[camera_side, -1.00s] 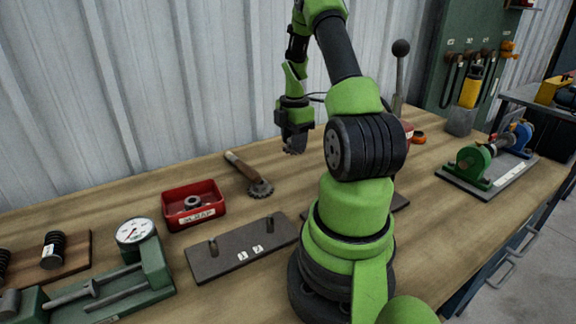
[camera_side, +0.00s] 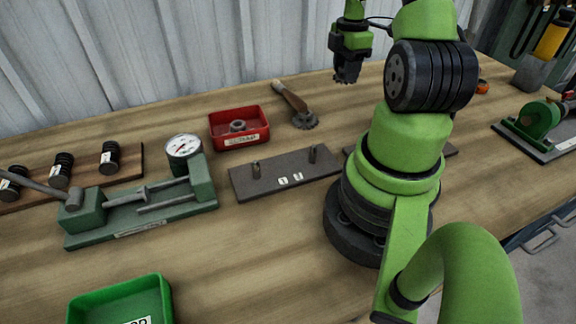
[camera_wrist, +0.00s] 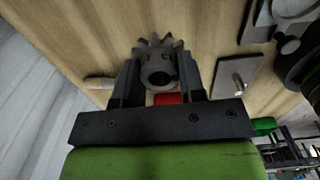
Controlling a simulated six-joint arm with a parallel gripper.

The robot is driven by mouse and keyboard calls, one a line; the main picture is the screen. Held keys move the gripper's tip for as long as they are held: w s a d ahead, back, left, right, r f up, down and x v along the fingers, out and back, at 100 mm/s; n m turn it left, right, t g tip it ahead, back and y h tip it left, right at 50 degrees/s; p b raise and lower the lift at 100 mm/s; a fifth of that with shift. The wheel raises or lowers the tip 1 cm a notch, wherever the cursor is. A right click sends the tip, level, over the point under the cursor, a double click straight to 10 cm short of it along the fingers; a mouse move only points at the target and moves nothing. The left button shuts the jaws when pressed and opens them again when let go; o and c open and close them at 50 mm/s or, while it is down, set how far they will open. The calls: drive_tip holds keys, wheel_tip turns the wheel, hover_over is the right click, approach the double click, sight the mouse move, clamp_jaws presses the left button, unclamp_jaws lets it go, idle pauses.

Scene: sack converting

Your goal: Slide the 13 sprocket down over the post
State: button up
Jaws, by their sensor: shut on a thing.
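A grey toothed sprocket (camera_wrist: 160,62) with a round hub and bore sits between my gripper's (camera_wrist: 160,80) fingers in the wrist view. In the side view my gripper (camera_side: 347,76) points down and is shut on it, above the back of the bench; only the sprocket's dark teeth show there. The number on the sprocket cannot be read. A dark flat plate (camera_side: 284,193) lies in front of and left of my gripper. The sprocket is apart from both.
A red tray (camera_side: 228,146) with a ring part stands behind the plate. A green fixture with a dial gauge (camera_side: 184,147) is left. A green bin (camera_side: 118,301) stands in front. Another plate (camera_side: 450,151) is partly hidden by my arm.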

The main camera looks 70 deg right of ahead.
drive_tip(key=w+a+n, duration=0.2)
drive_tip(key=w+a, duration=0.1)
drive_tip(key=a, duration=0.1)
drive_tip(key=w+a+n, duration=0.3)
drive_tip(key=shift+w+a+r, duration=0.2)
drive_tip(key=shift+w+a, duration=0.15)
drive_tip(key=w+a+n, duration=0.3)
drive_tip(key=a+n, duration=0.1)
drive_tip(key=a, duration=0.3)
drive_tip(key=n, duration=0.9)
hover_over(255, 161)
drive_tip(key=shift+a+r, duration=0.1)
drive_tip(key=shift+r, duration=0.3)
drive_tip(key=shift+f, duration=3.5)
drive_tip(key=shift+f, duration=1.4)
